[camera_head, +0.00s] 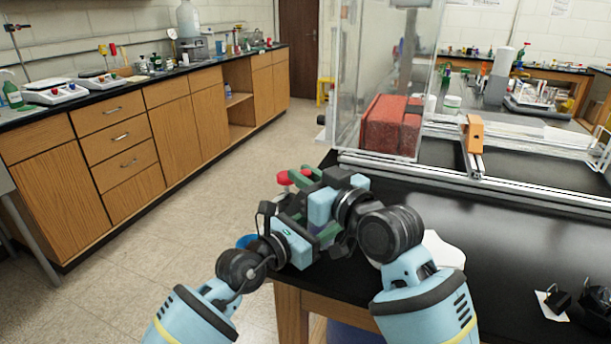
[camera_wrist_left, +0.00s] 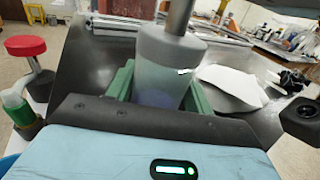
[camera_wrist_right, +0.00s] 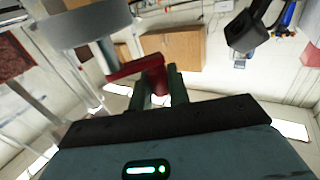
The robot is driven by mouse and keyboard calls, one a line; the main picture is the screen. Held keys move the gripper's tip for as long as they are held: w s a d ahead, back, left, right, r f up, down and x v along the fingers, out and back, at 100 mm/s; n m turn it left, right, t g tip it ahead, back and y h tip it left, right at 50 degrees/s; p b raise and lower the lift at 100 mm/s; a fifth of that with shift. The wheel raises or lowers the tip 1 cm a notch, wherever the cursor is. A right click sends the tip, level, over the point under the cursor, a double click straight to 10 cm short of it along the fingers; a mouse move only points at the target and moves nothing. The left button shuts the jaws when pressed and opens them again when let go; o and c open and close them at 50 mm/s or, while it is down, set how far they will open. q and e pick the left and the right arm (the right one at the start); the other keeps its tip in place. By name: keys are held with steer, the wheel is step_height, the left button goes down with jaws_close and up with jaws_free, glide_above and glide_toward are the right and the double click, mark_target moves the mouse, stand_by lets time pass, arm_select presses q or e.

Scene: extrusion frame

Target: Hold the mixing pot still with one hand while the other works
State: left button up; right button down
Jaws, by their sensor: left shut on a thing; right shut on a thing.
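The mixing pot (camera_wrist_left: 165,70) is a translucent grey-white cylinder with a metal rod (camera_wrist_left: 180,15) rising from its top, seen in the left wrist view. My left gripper (camera_wrist_left: 158,92) is shut on it, one green finger on each side. In the head view the arms hide the pot. My right gripper (camera_wrist_right: 160,85) is shut on a red handle (camera_wrist_right: 122,71) below a grey disc (camera_wrist_right: 85,22) with a metal shaft, seen in the right wrist view. The handle's grip is partly hidden by the fingers.
The black bench (camera_head: 490,235) has open room to the right. A clear enclosure (camera_head: 385,50) with red blocks (camera_head: 392,122) and an aluminium frame (camera_head: 480,182) stand behind. In the left wrist view a red knob (camera_wrist_left: 25,45) and green bottle (camera_wrist_left: 17,108) are at the left.

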steer(key=shift+s+d+n+g+y, duration=0.1)
steer(key=shift+d+n+g+y, duration=0.05)
steer(key=shift+n+g+y, duration=0.45)
steer(key=c, duration=1.4)
jaws_free()
steer(key=shift+o, duration=0.2)
steer(key=shift+s, duration=0.1)
steer(key=v, duration=1.2)
steer(key=shift+d, duration=0.1)
